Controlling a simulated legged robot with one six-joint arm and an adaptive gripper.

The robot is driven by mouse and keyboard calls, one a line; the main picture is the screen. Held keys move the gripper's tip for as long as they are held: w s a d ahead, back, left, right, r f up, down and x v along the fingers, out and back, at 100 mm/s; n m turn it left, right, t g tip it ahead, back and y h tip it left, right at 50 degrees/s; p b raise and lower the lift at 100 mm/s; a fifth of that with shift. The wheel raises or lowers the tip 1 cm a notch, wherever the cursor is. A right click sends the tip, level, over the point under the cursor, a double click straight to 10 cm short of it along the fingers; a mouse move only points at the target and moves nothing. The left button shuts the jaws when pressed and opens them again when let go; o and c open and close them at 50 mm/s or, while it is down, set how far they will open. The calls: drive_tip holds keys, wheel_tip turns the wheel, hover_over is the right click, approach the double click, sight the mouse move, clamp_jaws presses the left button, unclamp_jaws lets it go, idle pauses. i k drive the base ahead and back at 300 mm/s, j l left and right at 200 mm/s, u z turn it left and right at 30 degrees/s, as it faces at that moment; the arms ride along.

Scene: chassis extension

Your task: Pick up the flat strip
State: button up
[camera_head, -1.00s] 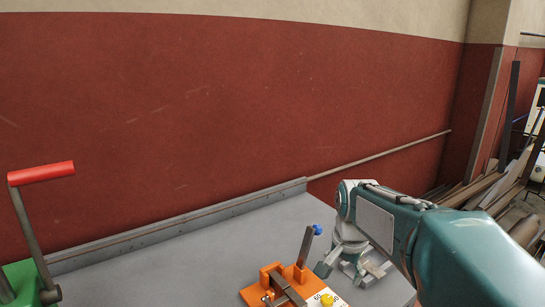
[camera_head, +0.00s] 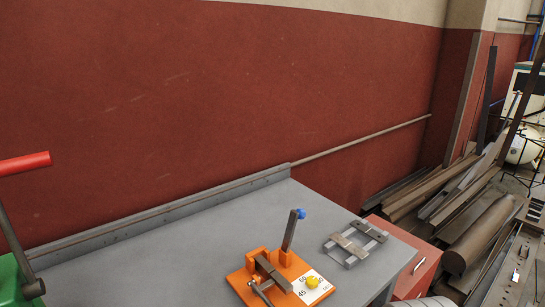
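A small grey stand (camera_head: 352,262) sits on the right end of the grey workbench. A short, flat, brownish-grey strip (camera_head: 349,245) lies across its front part. A darker flat piece (camera_head: 370,232) lies across its back right part. I cannot tell from this view whether that second piece is loose or part of the stand. My gripper and arm are not in view, so whether the gripper is open or holds anything is not shown.
An orange bending tool (camera_head: 237,281) with an upright blue-tipped lever (camera_head: 289,230) stands left of the stand. A green machine with a red handle (camera_head: 24,163) is at far left. A red cabinet (camera_head: 416,272) and piled metal stock (camera_head: 436,187) are at right. The bench's back left (camera_head: 190,232) is clear.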

sight(338, 238)
drive_tip(key=i+l+u, duration=0.15)
drive_tip(key=l, duration=0.2)
drive_tip(key=i+l+u, duration=0.15)
drive_tip(key=l, duration=0.2)
drive_tip(key=i+l+u, duration=0.15)
drive_tip(key=l, duration=0.2)
drive_tip(key=i+l+u, duration=0.15)
drive_tip(key=l, duration=0.25)
drive_tip(key=l+u, duration=0.15)
drive_tip(key=l, duration=0.2)
